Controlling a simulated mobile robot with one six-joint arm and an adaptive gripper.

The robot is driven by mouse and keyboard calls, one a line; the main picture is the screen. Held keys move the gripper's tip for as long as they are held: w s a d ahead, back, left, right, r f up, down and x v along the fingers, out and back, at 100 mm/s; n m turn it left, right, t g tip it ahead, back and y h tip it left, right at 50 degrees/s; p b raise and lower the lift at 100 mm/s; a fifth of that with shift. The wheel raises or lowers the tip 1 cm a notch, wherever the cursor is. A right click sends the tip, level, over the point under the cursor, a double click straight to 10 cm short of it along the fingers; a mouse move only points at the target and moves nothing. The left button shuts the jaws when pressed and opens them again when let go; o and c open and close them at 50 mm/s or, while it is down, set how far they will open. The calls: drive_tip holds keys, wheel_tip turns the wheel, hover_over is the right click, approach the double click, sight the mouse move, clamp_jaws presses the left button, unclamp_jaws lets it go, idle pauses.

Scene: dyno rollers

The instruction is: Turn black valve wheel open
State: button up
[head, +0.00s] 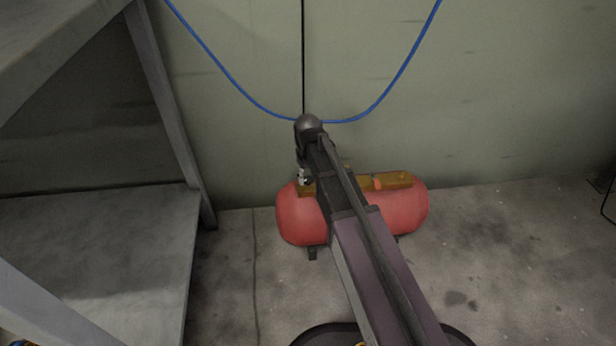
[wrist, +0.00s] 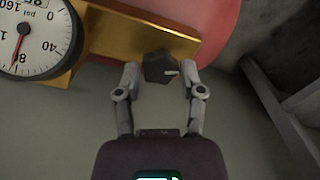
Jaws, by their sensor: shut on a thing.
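The black valve wheel (wrist: 158,68) shows in the wrist view, in front of a brass manifold bar (wrist: 115,35). In the head view my arm reaches to the red tank (head: 405,212) and hides the wheel. Part of my gripper (head: 302,178) shows at the left end of the brass bar.
A pressure gauge (wrist: 38,38) sits on the brass bar, left of the wheel. A grey metal shelf (head: 95,250) stands left of the tank. A blue hose (head: 225,72) hangs on the wall behind. The floor right of the tank is clear.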

drive_tip(key=n, duration=0.6)
drive_tip(key=shift+s, duration=0.1)
idle(0.3)
drive_tip(key=o, duration=1.2)
drive_tip(key=shift+c, duration=0.2)
drive_tip(key=shift+m, duration=0.3)
